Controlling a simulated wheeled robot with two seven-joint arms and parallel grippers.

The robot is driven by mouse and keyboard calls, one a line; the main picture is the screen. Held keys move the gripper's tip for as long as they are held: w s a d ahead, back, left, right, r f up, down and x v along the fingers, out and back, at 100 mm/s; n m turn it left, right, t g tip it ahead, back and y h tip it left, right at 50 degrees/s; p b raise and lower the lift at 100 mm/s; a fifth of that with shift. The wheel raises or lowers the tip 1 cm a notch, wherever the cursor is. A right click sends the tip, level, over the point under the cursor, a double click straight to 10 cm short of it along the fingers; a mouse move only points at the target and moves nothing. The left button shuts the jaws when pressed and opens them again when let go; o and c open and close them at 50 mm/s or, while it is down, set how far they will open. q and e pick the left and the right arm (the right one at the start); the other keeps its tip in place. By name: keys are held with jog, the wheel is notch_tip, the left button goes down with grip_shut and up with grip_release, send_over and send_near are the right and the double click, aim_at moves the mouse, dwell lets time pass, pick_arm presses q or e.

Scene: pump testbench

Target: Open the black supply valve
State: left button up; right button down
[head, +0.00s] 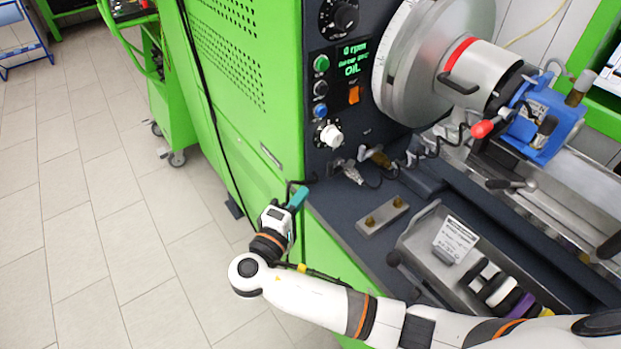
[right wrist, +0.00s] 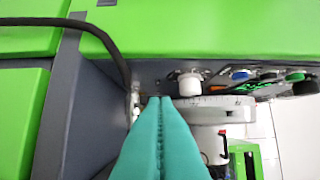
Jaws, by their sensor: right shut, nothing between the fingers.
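My right gripper (head: 298,198) has teal fingers. They are shut and empty, at the left front edge of the dark bench, below the control panel. The right wrist view shows the closed fingertips (right wrist: 160,99) pointing toward the panel's lower edge. A small black curved part (head: 302,181) lies just beyond the fingertips in the head view; I cannot tell whether it is the black supply valve's handle or whether the fingers touch it. Metal fittings (head: 345,171) sit at the panel's foot, right of the gripper; a small fitting (right wrist: 135,98) shows in the right wrist view. My left gripper is not in view.
The control panel (head: 318,105) carries a white knob (head: 331,135), coloured buttons and a black dial (head: 345,16). A metal block (head: 382,216) and a metal tray (head: 412,243) lie on the bench. A black cable (right wrist: 112,38) hangs left of the fingers.

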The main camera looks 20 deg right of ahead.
jog(key=p+x, duration=0.1)
jog(key=x, duration=0.7)
jog(key=shift+w+d+p, duration=0.2)
jog(key=shift+p, duration=0.2)
jog(key=shift+w+d, duration=0.3)
jog(key=shift+w, duration=0.05)
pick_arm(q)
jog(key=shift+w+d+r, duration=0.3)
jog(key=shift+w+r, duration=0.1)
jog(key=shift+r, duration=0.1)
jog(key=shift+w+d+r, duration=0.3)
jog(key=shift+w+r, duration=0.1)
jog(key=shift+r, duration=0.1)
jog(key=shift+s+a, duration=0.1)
